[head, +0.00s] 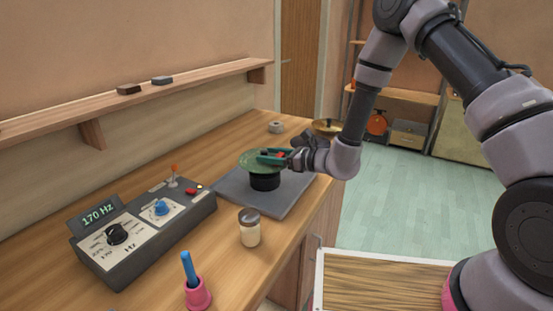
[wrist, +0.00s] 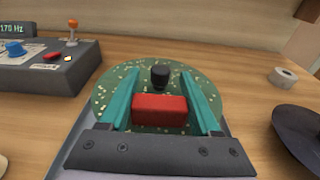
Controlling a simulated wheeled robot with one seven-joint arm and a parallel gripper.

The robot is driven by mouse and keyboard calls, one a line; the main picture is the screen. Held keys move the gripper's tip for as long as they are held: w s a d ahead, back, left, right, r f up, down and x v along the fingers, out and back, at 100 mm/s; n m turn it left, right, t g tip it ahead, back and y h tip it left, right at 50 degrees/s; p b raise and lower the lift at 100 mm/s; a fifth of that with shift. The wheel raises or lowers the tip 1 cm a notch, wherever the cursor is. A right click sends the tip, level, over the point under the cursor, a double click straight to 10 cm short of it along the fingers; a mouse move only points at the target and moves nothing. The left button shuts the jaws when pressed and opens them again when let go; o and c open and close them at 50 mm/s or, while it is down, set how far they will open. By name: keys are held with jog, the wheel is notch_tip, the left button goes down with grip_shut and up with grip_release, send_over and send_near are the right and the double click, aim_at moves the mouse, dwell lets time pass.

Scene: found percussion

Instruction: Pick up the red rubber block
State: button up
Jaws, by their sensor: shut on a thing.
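The red rubber block (wrist: 160,107) sits between the two teal fingers of my gripper (wrist: 158,73) in the wrist view. My gripper is shut on it. In the head view, my gripper (head: 265,156) is over the green disc, and only a small red part of the block (head: 281,154) shows. I cannot tell whether the block touches the disc beneath it.
The green speckled disc (head: 249,161) with a black centre knob (wrist: 161,76) stands on a black base (head: 265,182) on a grey mat (head: 230,190). A control box (head: 140,238), jar (head: 249,230), pink cup (head: 198,294) and tape roll (head: 275,127) stand around.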

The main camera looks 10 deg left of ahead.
notch_tip(320, 180, up, 8)
jog(key=w+d+f+m+t+h, duration=0.2)
jog(key=w+d+m+t+h, duration=0.2)
jog(key=w+d, duration=0.55)
jog(key=w+d+f+m+t+h, duration=0.1)
jog(key=w+d+m+t+h, duration=0.3)
jog(key=d, duration=1)
jog(key=d+f+m+t+h, duration=0.35)
jog(key=d+m+h, duration=0.3)
jog(key=d, duration=1.35)
jog(key=s+a+r+n+g+y, duration=0.1)
jog(key=a+r+n+y, duration=0.15)
jog(key=a, duration=0.55)
jog(key=a+r+n+g+y, duration=0.1)
jog(key=a+n+g+y, duration=0.2)
jog(key=a, duration=0.6)
jog(key=s+a+r+n+y, duration=0.1)
jog(key=a+n+y, duration=0.25)
jog(key=a, duration=0.45)
jog(key=s+a+r+n+g+y, duration=0.2)
jog(key=s+a, duration=0.3)
jog(key=a, duration=0.4)
jog(key=s+a+r+n+g+y, duration=0.2)
jog(key=s+a+g, duration=0.3)
jog(key=a, duration=0.4)
jog(key=shift+s+a+n+y, duration=0.25)
jog(key=shift+s+n+y, duration=0.5)
jog(key=shift+s, duration=0.05)
